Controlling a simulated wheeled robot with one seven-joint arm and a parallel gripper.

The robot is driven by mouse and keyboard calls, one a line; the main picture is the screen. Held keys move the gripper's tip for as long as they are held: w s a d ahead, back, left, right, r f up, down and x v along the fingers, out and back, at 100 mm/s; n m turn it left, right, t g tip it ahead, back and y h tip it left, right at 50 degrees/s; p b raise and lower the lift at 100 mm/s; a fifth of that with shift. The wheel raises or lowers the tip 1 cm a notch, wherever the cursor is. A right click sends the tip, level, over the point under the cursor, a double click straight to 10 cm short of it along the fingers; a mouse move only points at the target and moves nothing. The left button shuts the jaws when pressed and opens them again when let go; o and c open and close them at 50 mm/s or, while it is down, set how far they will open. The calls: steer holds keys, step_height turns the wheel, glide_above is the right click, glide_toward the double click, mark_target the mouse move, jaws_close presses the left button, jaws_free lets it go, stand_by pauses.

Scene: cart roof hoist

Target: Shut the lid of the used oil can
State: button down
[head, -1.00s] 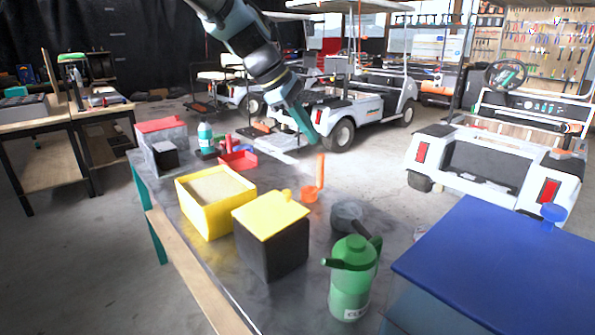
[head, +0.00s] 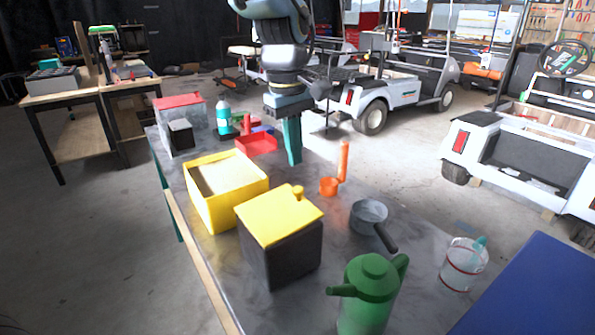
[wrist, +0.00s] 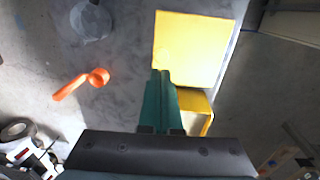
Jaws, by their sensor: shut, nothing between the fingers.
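A dark box (head: 283,256) with a flat yellow lid (head: 279,215) stands on the bench. The lid lies across its top and looks shut; no label names it as the used oil can. The lid also shows in the wrist view (wrist: 190,48). A green can (head: 369,290) with a spout and handle stands at the front. My gripper (head: 294,162) points down over the bench, behind the dark box and right of the open yellow box. Its teal fingers are together and empty. In the wrist view its fingertips (wrist: 160,74) appear against the lid's near edge; contact cannot be told.
The open yellow box (head: 215,215) stands left of the dark box. A red tray (head: 256,144) and a red-lidded container (head: 182,118) stand farther back. A blue surface (head: 545,290) fills the lower right.

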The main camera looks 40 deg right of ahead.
mark_target(300, 187)
steer(key=f, duration=0.3)
steer(key=f+p, duration=0.1)
steer(key=f, duration=0.1)
steer(key=shift+d+f, duration=0.25)
steer(key=shift+f, duration=0.05)
steer(key=shift+s+d+f+b, duration=0.1)
steer(key=shift+d+f+b, duration=0.3)
steer(key=shift+f, duration=0.5)
steer(key=shift+r, duration=0.1)
